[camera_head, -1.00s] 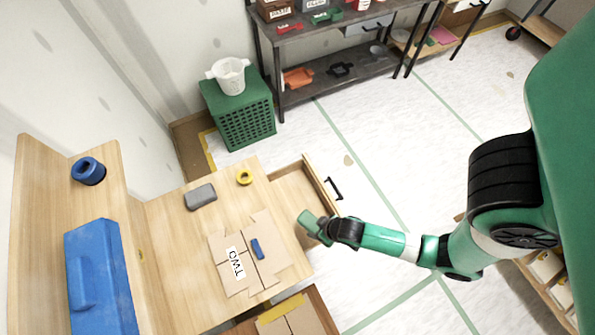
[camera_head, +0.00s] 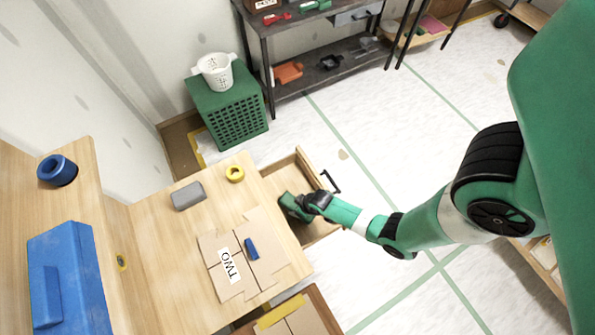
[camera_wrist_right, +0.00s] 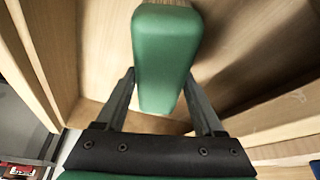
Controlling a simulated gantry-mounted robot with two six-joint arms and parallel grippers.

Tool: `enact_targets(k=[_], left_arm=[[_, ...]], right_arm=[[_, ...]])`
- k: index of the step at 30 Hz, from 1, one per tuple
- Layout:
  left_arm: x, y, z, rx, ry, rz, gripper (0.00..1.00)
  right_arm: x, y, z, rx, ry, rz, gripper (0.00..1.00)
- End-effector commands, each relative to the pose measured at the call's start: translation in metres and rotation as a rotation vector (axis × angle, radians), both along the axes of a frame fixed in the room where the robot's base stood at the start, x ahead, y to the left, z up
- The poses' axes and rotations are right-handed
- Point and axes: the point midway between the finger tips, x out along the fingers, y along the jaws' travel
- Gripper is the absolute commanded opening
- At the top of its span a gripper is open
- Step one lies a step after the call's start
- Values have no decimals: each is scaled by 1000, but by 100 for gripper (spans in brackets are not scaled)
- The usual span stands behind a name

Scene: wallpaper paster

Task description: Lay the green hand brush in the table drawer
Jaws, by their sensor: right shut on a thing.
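The green hand brush (camera_head: 291,205) is in my right gripper (camera_head: 306,204), which is shut on it at the open table drawer (camera_head: 283,176). In the right wrist view the brush (camera_wrist_right: 163,60) fills the space between the two fingers of my right gripper (camera_wrist_right: 160,95). The drawer's wooden floor and walls (camera_wrist_right: 235,75) show around and below the brush. Whether the brush touches the drawer floor I cannot tell. My left gripper is not in view.
On the wooden table (camera_head: 160,240) are a flat carton marked TWO (camera_head: 230,282), a small blue item (camera_head: 251,249), a yellow tape roll (camera_head: 235,173) and a grey block (camera_head: 187,196). A blue toolbox (camera_head: 70,280) stands at the left. A second drawer (camera_head: 300,318) holds cardboard.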

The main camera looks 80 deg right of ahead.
Motion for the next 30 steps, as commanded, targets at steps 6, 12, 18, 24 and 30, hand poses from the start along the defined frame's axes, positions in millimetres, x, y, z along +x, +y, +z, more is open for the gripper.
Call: enact_targets(k=[6,12,18,24,30], left_arm=[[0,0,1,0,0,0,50],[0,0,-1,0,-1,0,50],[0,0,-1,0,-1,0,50],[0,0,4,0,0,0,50],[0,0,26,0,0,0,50]], right_arm=[[1,0,1,-1,-2,0,12],[0,0,-2,0,-1,0,84],[0,0,-2,0,-1,0,100],[0,0,4,-1,-2,0,100],[-12,7,40,0,-1,0,100]])
